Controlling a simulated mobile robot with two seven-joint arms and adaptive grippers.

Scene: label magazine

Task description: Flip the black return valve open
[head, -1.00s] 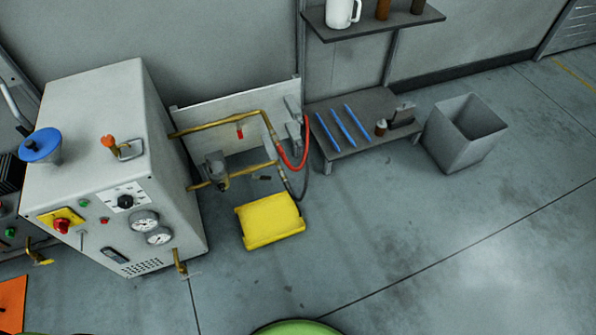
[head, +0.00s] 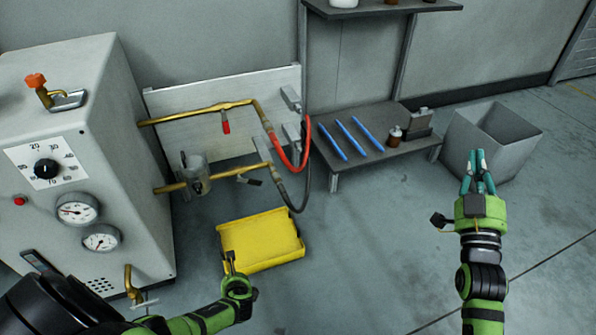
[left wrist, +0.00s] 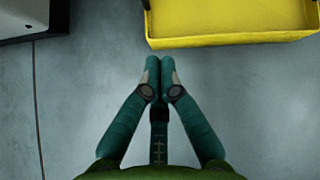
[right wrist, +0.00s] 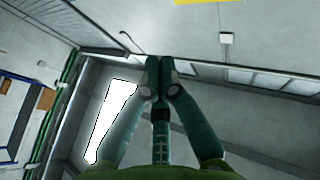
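The black return valve lever (head: 250,181) sits on the lower brass pipe (head: 222,176), near the dark hose; it is small and sticks out to the right and slightly down. A red lever (head: 226,124) hangs down from the upper brass pipe (head: 200,115). My left gripper (head: 230,258) is in front of the yellow tray, below the pipes and apart from the valve; in the left wrist view its fingertips (left wrist: 159,65) meet with nothing between them. My right gripper (head: 476,160) points up in front of the grey bin, far right of the valve; its fingertips (right wrist: 159,65) also meet, empty.
A yellow tray (head: 262,262) lies on the floor below the pipes. A grey machine (head: 105,150) with gauges stands left. A red hose (head: 300,160) curves beside the pipe ends. A low bench (head: 345,170) and a grey bin (head: 510,140) stand right. Open floor lies between my arms.

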